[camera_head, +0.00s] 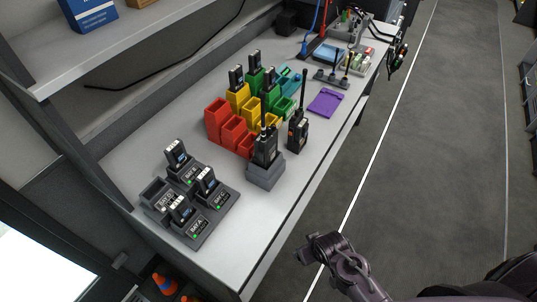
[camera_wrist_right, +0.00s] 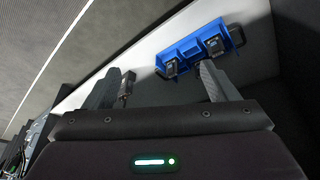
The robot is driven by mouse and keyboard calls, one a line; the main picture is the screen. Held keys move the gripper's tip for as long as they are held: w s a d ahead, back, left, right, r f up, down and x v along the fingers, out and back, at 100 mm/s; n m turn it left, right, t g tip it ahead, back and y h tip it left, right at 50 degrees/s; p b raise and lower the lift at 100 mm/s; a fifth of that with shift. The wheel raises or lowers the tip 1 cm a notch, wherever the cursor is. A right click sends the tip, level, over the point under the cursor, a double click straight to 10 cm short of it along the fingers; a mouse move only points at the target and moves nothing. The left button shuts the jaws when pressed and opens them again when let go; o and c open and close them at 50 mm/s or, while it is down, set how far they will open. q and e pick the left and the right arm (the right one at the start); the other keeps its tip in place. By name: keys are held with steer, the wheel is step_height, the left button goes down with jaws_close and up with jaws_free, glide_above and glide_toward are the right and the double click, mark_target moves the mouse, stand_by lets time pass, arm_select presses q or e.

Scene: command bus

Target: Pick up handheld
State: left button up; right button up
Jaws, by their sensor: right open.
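One black handheld radio (camera_head: 266,146) with an antenna stands upright in a grey cradle (camera_head: 265,175) near the counter's front edge. Another black handheld radio (camera_head: 298,132) stands just right of it and behind. My right arm shows at the lower right of the head view, over the floor and apart from both radios. In the right wrist view my right gripper (camera_wrist_right: 162,88) has its two fingers wide apart with nothing held. A small dark object shows beside its left finger; I cannot tell what it is. My left gripper is out of view.
Battery chargers (camera_head: 190,200) with several batteries sit at the counter's near left. Red bins (camera_head: 220,118), yellow and green bins stand behind the radios. A purple item (camera_head: 325,102) lies to the right. A blue tray (camera_wrist_right: 200,45) holds two dark items. The floor aisle is clear.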

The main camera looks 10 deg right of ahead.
step_height(320, 180, up, 15)
steer(key=w+t+b, duration=0.1)
steer(key=w+t, duration=0.1)
steer(key=w, duration=0.1)
steer(key=n+t+y, duration=0.6)
steer(key=t+y, duration=0.1)
steer(key=y, duration=0.5)
glide_toward(273, 137)
steer(key=s+a+x, duration=0.1)
steer(key=x, duration=0.3)
steer(key=shift+w+a, duration=0.25)
steer(key=shift+w, duration=0.4)
steer(key=shift+w+a, duration=0.4)
steer(key=shift+w, duration=0.05)
steer(key=x, duration=0.2)
steer(key=p+x, duration=0.1)
steer(key=x, duration=0.1)
steer(key=shift+w+d, duration=0.2)
steer(key=shift+d, duration=0.05)
steer(key=shift+w+a+f, duration=0.15)
steer(key=shift+w+a, duration=0.2)
steer(key=shift+a, duration=0.05)
steer(key=c, duration=1.4)
steer(key=shift+c, duration=0.6)
